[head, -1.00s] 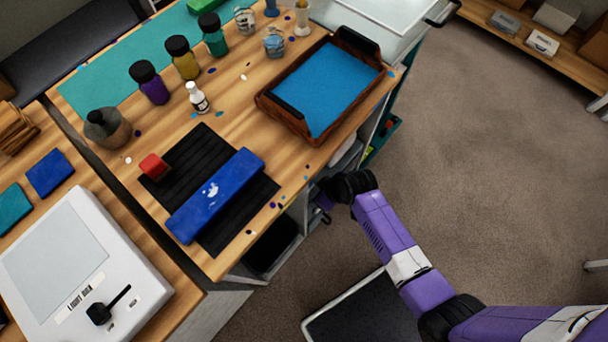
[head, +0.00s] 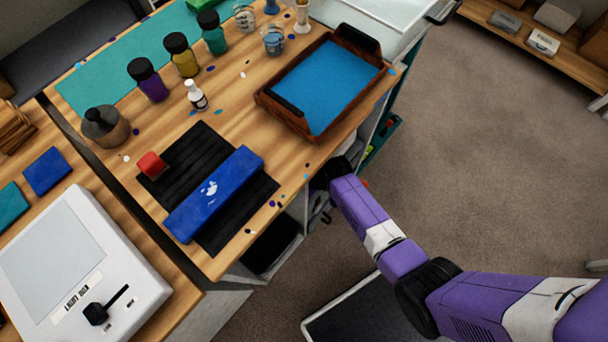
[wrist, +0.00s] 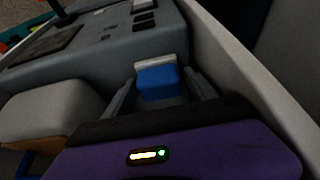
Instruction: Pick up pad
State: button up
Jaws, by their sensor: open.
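A small blue block with a pale grey-white layer along its far edge (wrist: 157,84) shows in the wrist view and looks like the pad. It rests in or against a grey moulded tray or case (wrist: 95,62). My gripper (wrist: 161,76) is open, with one dark finger on each side of the block. Whether either finger touches it I cannot tell. In the head view my gripper is hidden below the edge of the wooden worktable (head: 228,262), and so is this block.
A pale wall or rim (wrist: 235,60) runs close along the right in the wrist view, and a rounded grey-beige object (wrist: 50,112) lies at left. Above, the worktable holds a blue-lined wooden tray (head: 325,85), a long blue block (head: 212,195) and several bottles.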

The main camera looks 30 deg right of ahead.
jog(key=c, duration=1.3)
jog(key=shift+o, duration=0.2)
jog(key=shift+r, duration=0.55)
jog(key=shift+s+d+r, duration=0.1)
jog(key=shift+s+r, duration=0.1)
jog(key=shift+s, duration=0.05)
jog(key=s+d, duration=0.2)
jog(key=s, duration=0.6)
jog(key=s+d, duration=0.3)
jog(key=s, duration=0.5)
jog(key=shift+s+d, duration=0.2)
jog(key=shift+s, duration=0.15)
jog(key=o, duration=0.6)
jog(key=c, duration=0.3)
